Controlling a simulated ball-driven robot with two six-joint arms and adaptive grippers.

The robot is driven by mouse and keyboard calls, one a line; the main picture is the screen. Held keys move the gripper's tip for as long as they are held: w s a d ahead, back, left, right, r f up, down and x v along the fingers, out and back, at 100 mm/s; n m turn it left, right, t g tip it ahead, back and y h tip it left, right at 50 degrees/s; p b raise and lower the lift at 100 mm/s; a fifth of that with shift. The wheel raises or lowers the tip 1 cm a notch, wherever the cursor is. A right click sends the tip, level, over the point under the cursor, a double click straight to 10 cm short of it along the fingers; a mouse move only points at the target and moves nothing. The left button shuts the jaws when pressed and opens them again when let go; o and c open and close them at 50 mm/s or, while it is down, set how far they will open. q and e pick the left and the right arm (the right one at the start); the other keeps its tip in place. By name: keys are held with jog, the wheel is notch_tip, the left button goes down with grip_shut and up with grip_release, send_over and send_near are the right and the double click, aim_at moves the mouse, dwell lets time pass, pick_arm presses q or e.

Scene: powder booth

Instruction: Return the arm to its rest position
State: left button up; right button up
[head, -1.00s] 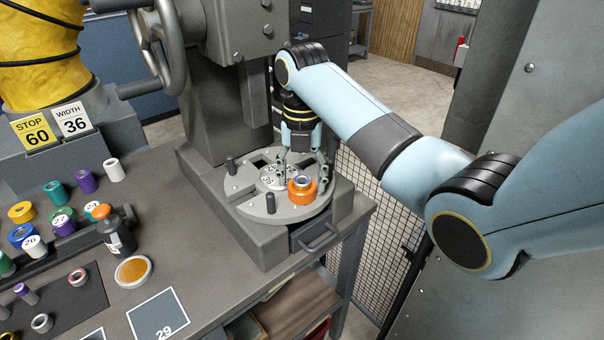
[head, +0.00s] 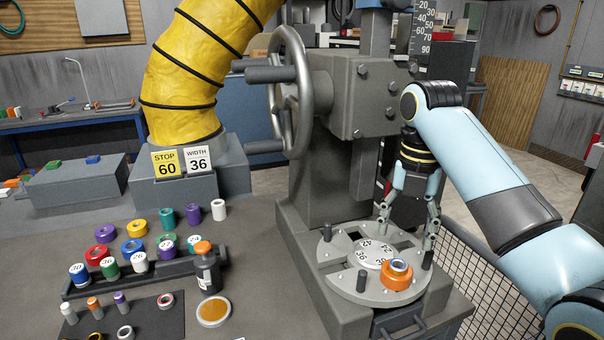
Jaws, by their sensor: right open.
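My right arm comes in from the right, and its gripper (head: 408,230) hangs pointing down above the round grey turntable (head: 342,284) of the press. Its fingers are spread apart with nothing between them. An orange ring with a pale inner part (head: 397,274) sits on the turntable, below the fingertips and apart from them. A white numbered disc (head: 374,254) lies at the turntable's middle. My left gripper is not in view.
The press column with its handwheel (head: 290,85) stands just left of my right arm. A wire mesh fence (head: 480,275) is at the right. Coloured spools, a dark bottle (head: 207,272) and an amber dish (head: 213,311) stand on the bench at left.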

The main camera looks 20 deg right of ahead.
jog(key=s+a+f+m+t, duration=0.1)
jog(key=s+f+m, duration=0.2)
jog(key=s+m, duration=0.4)
jog(key=s+a+f+m+t, duration=0.1)
jog(key=s+f+m, duration=0.3)
jog(key=s+m, duration=0.3)
jog(key=s+a+r+m+t, duration=0.1)
jog(key=s+r+m+t, duration=0.15)
jog(key=s+m, duration=1)
notch_tip(320, 180, down, 42)
jog(key=s+d+g+h+b, duration=0.1)
jog(key=s+d+g+b, duration=0.15)
jog(key=b, duration=1.15)
jog(key=s+f+b, duration=0.5)
jog(key=s+f, duration=0.4)
jog(key=f, duration=0.3)
jog(key=s+f+m+g+b, duration=0.1)
jog(key=s+f+b, duration=0.4)
jog(key=s+f, duration=0.3)
notch_tip(320, 180, down, 4)
jog(key=shift+s+d+r, duration=0.15)
jog(key=shift+s+d, duration=0.2)
jog(key=shift+d, duration=0.05)
